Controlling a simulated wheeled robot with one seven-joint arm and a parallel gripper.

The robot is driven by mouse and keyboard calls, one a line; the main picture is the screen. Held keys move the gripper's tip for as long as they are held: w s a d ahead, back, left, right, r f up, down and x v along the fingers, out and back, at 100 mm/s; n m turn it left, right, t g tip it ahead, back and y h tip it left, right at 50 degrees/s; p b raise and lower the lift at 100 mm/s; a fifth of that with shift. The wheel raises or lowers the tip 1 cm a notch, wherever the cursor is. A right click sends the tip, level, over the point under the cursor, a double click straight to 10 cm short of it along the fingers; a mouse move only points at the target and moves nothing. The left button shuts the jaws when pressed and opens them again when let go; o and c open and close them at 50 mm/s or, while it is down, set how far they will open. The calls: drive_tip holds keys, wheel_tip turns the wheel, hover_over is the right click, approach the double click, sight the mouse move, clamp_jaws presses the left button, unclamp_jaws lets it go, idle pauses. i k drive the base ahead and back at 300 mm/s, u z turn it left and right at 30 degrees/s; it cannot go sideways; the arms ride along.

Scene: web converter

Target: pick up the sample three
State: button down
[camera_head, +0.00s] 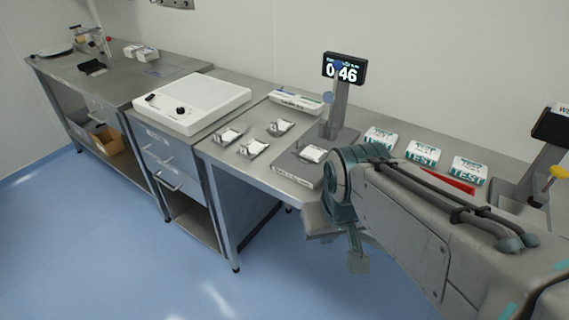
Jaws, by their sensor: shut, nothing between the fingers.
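Several small white samples rest on metal plates on the steel table (222,158). One sample (227,136) is at the left, one (254,148) is nearer the front edge, and one (280,127) is behind. No readable label shows which is sample three. Another white piece (312,153) lies on the scale (296,167), whose display (343,69) reads 0.46. My gripper (357,263) hangs in front of the table's edge, right of the scale, pointing down. It is shut and empty, apart from all the samples. My arm hides part of the table at the right.
White boxes marked TEST (421,152) and a red strip (449,181) lie behind my arm. A second display stand (540,165) is at the far right. A white device with knobs (193,103) stands on the left cabinet. Blue floor in front is clear.

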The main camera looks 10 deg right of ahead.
sight(314, 154)
drive_tip(key=u, duration=0.55)
drive_tip(key=k, duration=0.65)
drive_tip(key=u, duration=0.65)
drive_tip(key=i, duration=1)
drive_tip(key=z, duration=0.85)
drive_tip(key=i, duration=0.75)
drive_tip(key=z, duration=1.15)
drive_tip(key=i, duration=0.2)
drive_tip(key=z, duration=0.1)
